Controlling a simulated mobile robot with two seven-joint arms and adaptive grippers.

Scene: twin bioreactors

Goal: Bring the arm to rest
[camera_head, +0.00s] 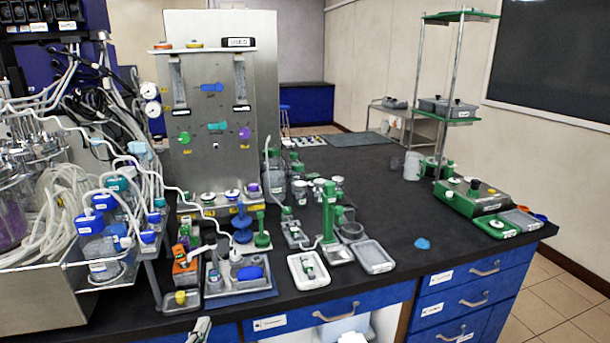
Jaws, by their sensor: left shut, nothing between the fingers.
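My left gripper (200,328) shows only as its tip at the bottom edge of the head view, in front of the bench's front edge. Its fingers are shut with nothing in them. It is below and apart from the small tray with a blue item (250,273) on the bench. The rest of my left arm is out of the picture. My right gripper is not in view.
The black bench top (385,190) is crowded at left with bottles and tubing, under a steel panel (213,110). White trays (309,270) stand near the front edge. A green scale-like device (475,198) stands at right. The bench's middle right is mostly clear, except for a blue lump (422,243).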

